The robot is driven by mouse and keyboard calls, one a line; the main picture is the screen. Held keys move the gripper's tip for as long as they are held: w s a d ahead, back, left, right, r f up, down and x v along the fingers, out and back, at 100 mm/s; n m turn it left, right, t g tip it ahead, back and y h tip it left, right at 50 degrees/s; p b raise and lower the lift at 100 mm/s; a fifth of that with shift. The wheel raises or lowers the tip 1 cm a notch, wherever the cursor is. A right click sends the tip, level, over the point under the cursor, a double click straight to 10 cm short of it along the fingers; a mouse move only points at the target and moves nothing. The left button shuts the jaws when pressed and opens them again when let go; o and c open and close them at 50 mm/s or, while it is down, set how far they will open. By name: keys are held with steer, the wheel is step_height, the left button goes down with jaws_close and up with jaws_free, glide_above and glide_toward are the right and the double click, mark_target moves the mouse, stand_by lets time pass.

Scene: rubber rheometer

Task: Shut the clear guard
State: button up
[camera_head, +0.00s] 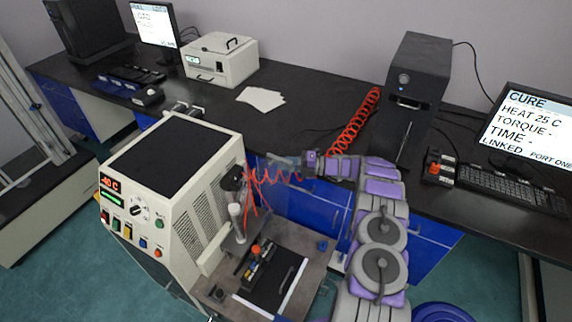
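I cannot clearly make out the clear guard; no see-through panel stands out in the head view. A cream machine (178,190) with a red and green readout and several coloured buttons stands at the left front. On its right side are an upright metal cylinder (237,222) and a low platform (300,245). My purple and grey arm rises from the lower right and bends left. My gripper (284,161) is just right of the machine's upper side, near thin red coiled leads (262,180). Its fingers are too small to tell open from shut.
A long black bench (310,103) runs behind, with loose papers (261,98), a white box instrument (220,60), a black tower (410,75) and a monitor (528,125). A thick red coiled hose (355,122) hangs near my arm. A small block with an orange knob (257,262) sits on the platform.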

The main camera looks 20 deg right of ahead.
jaws_close()
steer(key=shift+f, duration=0.1)
steer(key=shift+s+a, duration=0.1)
